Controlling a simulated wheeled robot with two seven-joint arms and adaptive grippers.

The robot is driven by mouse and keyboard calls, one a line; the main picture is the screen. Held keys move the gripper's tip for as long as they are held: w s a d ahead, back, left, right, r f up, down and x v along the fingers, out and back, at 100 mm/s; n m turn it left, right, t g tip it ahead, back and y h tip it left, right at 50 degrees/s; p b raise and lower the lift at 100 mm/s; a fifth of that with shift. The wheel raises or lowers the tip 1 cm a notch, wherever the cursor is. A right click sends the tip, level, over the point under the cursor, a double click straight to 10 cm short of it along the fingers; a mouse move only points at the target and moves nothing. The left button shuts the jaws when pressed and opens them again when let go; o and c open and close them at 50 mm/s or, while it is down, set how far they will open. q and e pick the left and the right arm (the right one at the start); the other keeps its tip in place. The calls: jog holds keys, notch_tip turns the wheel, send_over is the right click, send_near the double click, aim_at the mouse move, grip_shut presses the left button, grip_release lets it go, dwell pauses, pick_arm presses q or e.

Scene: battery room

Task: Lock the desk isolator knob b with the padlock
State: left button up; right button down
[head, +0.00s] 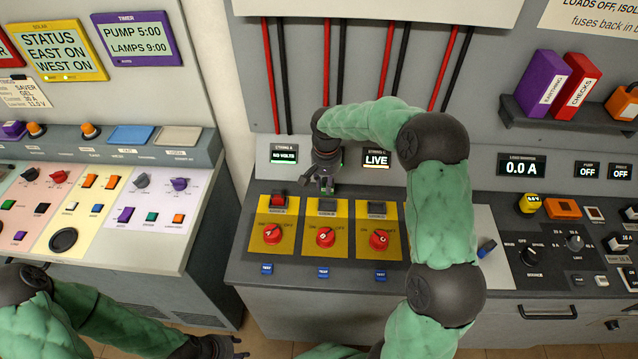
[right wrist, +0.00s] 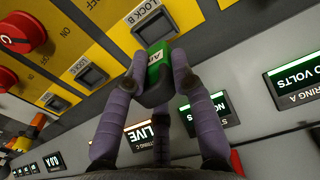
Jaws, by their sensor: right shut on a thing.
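Knob B is the red middle knob (head: 325,237) on the yellow desk panel. Above it is the dark square lock B recess (head: 327,205), labelled LOCK B in the right wrist view (right wrist: 153,23). My right gripper (head: 325,184) is shut on a green padlock, a labelled block between its fingers in the right wrist view (right wrist: 155,77). The padlock is close to the recess edge; I cannot tell if they touch. My left gripper (head: 228,347) is at the bottom edge, far from the knobs, its fingers only partly visible.
Red knobs A (head: 272,233) and C (head: 380,240) flank knob B. A small red thing (head: 279,198) is at lock A. The lock C recess (head: 376,208) looks empty. A display behind reads LIVE (head: 376,160). My right arm hides the panel's right part.

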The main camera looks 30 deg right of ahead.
aim_at(326, 179)
jog(key=shift+d+f+b, duration=0.1)
jog(key=shift+f+b, duration=0.35)
jog(key=shift+f, duration=0.25)
jog(key=shift+f+b, duration=1.4)
jog(key=shift+f, duration=0.8)
jog(key=shift+f+b, duration=0.3)
jog(key=shift+f, duration=0.3)
jog(key=c, duration=1.3)
grip_release()
jog(key=shift+r, duration=0.1)
jog(key=shift+s+r+p, duration=0.1)
jog(key=shift+r+p, duration=3.55)
jog(key=shift+r, duration=1.8)
